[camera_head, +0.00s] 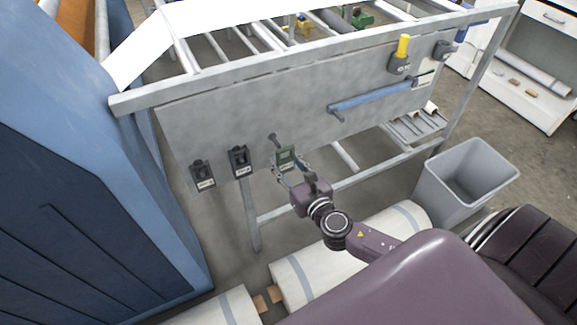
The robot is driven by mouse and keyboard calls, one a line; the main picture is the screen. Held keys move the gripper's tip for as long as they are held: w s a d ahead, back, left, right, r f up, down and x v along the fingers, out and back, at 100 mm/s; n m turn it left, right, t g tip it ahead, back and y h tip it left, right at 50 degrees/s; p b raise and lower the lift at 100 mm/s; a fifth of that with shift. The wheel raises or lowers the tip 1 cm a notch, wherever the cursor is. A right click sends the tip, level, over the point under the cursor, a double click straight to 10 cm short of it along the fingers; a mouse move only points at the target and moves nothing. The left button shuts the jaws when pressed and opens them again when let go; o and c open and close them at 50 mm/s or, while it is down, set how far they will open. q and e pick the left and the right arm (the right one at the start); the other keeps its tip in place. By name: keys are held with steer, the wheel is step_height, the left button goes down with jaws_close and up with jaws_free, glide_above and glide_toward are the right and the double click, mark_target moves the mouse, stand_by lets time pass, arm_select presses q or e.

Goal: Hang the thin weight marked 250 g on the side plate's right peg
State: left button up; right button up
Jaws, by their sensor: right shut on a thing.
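The marking on the weight is too small to read. A bare peg (272,138) sticks out of the plate just up and left of the held weight; the weight looks apart from it. My left gripper is not in view.
A blue bar (385,98) runs along the plate to the right, with a yellow-topped dark fitting (401,55) above it. A big blue cabinet (95,170) stands left. A grey bin (465,180) and white rolls (350,250) are below.

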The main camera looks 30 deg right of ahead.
mark_target(273, 147)
steer(key=shift+w+d+f, duration=0.15)
steer(key=shift+w, duration=2.2)
steer(key=shift+w+f+b, duration=0.3)
steer(key=shift+w+b, duration=0.25)
steer(key=o, duration=1.1)
steer(key=shift+c, duration=0.2)
steer(key=o, duration=0.3)
steer(key=shift+w+f, duration=0.2)
steer(key=shift+s, duration=0.1)
steer(key=s, duration=0.4)
steer(key=s+r, duration=0.1)
steer(key=s, duration=0.3)
steer(key=s+r, duration=0.1)
steer(key=s, duration=0.2)
steer(key=shift+s+a, duration=0.3)
steer(key=shift+s, duration=0.1)
